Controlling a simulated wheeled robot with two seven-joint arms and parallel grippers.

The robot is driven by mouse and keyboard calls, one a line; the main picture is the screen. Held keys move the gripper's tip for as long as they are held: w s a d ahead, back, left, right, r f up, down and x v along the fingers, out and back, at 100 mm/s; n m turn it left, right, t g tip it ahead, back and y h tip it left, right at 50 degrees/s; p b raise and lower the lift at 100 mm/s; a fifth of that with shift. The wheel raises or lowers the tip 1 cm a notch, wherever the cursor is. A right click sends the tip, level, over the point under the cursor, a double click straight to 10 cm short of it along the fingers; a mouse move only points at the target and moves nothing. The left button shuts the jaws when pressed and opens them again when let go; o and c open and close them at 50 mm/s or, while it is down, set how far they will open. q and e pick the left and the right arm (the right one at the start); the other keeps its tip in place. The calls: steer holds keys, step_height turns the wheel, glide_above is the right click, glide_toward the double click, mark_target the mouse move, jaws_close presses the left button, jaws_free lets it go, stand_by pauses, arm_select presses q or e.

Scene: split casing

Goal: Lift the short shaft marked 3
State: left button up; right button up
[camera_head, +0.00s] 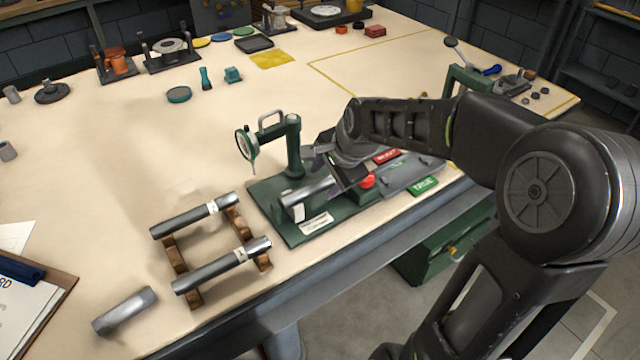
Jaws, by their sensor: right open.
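A short metal shaft (310,191) lies on the green gauge stand (262,192), under a dial gauge (243,143). Another short shaft (125,310) lies loose on the table at the lower left. Two longer shafts, a rear one (190,215) and a front one (215,267), rest across a wooden rack (193,293); each bears a small white label too small to read. I cannot tell which shaft is marked 3. My right gripper (335,170) is open, just above and right of the shaft on the stand; its fingertips are partly hidden. My left gripper is out of view.
A red button (367,181), a green sign (423,185) and a grey tray (411,172) lie right of the stand, by the table's front edge. A clipboard (62,283) lies at the left. The table behind the rack is mostly clear.

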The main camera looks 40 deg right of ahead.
steer(key=shift+x, duration=1.15)
steer(key=shift+c, duration=0.4)
jaws_close()
stand_by(0.4)
steer(key=shift+d+r, duration=0.1)
steer(key=shift+r, duration=0.05)
